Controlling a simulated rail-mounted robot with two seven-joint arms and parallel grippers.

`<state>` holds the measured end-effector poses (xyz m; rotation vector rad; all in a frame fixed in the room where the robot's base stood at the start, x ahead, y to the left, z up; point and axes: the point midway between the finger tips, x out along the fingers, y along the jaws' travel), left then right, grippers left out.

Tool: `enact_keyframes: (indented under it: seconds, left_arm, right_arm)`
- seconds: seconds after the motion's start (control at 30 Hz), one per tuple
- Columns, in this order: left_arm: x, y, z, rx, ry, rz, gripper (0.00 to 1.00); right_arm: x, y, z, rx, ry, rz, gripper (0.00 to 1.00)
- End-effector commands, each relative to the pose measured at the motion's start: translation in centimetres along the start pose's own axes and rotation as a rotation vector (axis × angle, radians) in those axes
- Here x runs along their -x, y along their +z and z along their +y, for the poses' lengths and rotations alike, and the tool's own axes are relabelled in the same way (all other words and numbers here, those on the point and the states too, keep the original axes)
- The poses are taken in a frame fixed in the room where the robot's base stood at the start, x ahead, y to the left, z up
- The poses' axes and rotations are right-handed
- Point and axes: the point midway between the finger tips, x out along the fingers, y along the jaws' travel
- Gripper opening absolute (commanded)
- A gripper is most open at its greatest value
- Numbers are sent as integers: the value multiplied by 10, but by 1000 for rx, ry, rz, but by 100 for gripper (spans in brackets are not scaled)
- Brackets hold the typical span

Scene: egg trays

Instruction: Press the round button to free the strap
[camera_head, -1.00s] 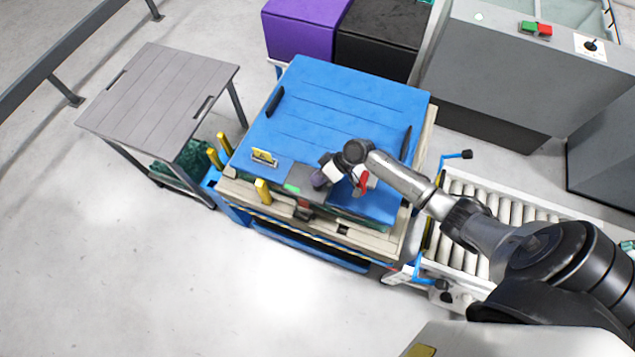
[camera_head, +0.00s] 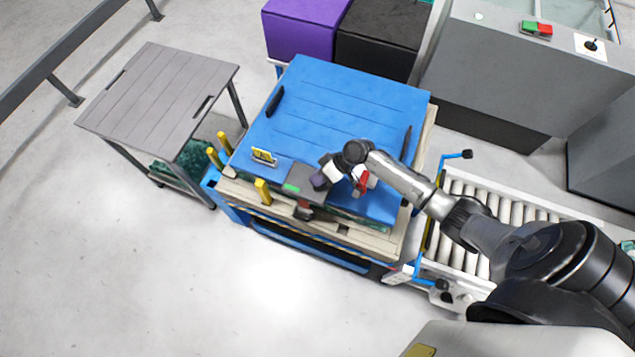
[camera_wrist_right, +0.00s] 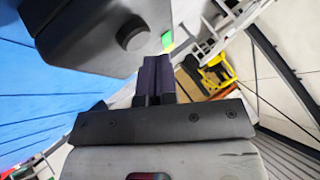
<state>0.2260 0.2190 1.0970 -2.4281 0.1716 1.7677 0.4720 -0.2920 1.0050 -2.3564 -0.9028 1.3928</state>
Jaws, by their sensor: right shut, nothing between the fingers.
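The round button (camera_wrist_right: 133,33) is a dark knob on the face of a dark grey box (camera_wrist_right: 85,25). In the head view this box (camera_head: 308,181), with a green patch, sits at the front edge of the blue lid (camera_head: 335,95). My right gripper (camera_wrist_right: 154,70) is shut and empty. Its purple fingertips show just below the button in the wrist view; I cannot tell how far off they are in depth. In the head view the right gripper (camera_head: 321,178) is at the box's right side. I cannot make out the strap clearly. My left gripper is not in view.
Yellow posts (camera_head: 263,192) stand along the stack's front left edge. A grey table (camera_head: 160,90) is at the left, and a roller conveyor (camera_head: 500,205) at the right. Purple (camera_head: 303,28) and black (camera_head: 380,38) boxes stand behind. The front floor is clear.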

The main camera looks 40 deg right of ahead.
Motion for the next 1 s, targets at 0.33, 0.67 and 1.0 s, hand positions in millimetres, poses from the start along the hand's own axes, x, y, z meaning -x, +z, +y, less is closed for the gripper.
enact_keyframes:
  seconds: [0.33, 0.67, 1.0]
  left_arm:
    - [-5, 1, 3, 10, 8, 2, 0]
    - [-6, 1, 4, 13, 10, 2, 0]
    - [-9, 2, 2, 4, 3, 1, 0]
  right_arm:
    - [-4, 3, 3, 0, 0, 0, 0]
    - [-5, 3, 4, 0, 0, 0, 0]
    - [-7, 5, 6, 0, 0, 0, 0]
